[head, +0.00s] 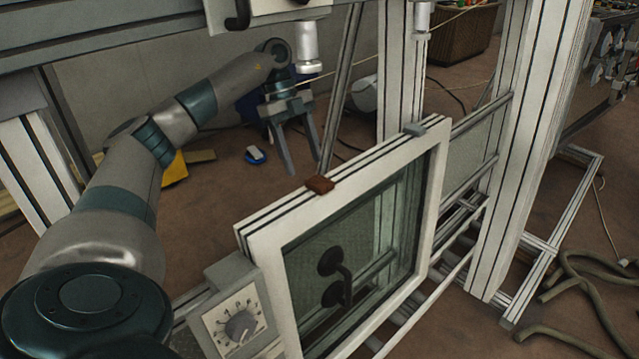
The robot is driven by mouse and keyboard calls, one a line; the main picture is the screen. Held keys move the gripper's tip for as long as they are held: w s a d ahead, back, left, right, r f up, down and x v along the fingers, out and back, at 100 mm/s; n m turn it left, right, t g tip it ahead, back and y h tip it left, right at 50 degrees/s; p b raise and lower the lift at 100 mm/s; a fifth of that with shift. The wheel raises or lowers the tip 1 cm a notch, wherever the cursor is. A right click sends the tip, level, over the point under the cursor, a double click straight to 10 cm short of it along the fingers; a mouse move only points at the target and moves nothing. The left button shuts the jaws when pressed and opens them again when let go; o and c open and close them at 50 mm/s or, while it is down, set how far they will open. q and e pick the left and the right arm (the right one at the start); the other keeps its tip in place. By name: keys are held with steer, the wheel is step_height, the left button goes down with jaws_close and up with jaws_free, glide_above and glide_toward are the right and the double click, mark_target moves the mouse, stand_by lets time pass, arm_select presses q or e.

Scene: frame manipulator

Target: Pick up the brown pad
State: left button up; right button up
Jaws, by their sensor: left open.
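The brown pad (320,185) is a small reddish-brown block on the top edge of the white window frame (262,222), left of the middle of that edge. My left gripper (303,150) hangs with its fingers pointing down, above and to the left of the pad in the head view. Its fingers are apart with nothing between them. How far it is from the pad in depth is hard to tell. My right gripper is not in view.
A grey-green block (414,129) sits further right on the same edge. A black handle (336,277) is on the glass. A dial box (238,325) stands at the frame's lower left. White upright posts (530,130) rise on the right. Thick hoses (590,290) lie on the floor.

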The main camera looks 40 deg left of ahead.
mark_target(313, 178)
arm_select(q)
steer(key=shift+s+d+r+p, duration=0.15)
steer(key=shift+d+p, duration=0.35)
steer(key=shift+d, duration=0.75)
steer(key=shift+p+x, duration=0.6)
steer(key=shift+x, duration=0.4)
steer(key=shift+f, duration=0.65)
steer(key=shift+c, duration=0.6)
steer(key=c, duration=1)
steer(key=shift+r, duration=0.1)
